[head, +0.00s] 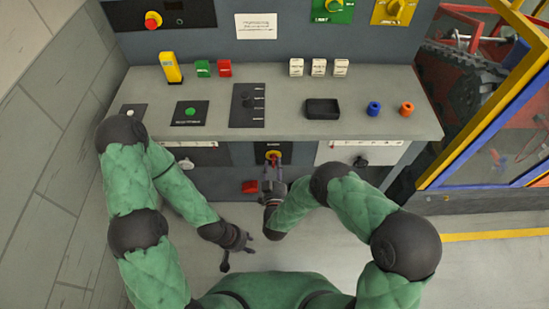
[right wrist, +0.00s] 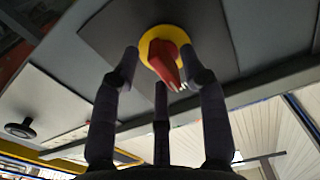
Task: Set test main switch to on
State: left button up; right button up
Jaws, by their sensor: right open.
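The main switch (head: 273,155) is a red handle on a yellow disc, on a dark panel in the console's front face. In the right wrist view the red handle (right wrist: 168,66) points down and slightly right across the yellow disc (right wrist: 163,38). My right gripper (head: 273,176) is just in front of the switch. In the right wrist view my right gripper (right wrist: 160,62) is open, its fingers on both sides of the handle; contact cannot be told. My left gripper (head: 238,257) hangs low, away from the console, open and empty. The switch's lettering is too small to read.
The console top (head: 350,85) carries a dark tray (head: 323,109), a blue ring (head: 374,108), an orange ring (head: 406,108) and a lever panel (head: 247,105). A yellow-framed barrier (head: 480,125) stands at right.

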dwell(0.3)
grip_shut()
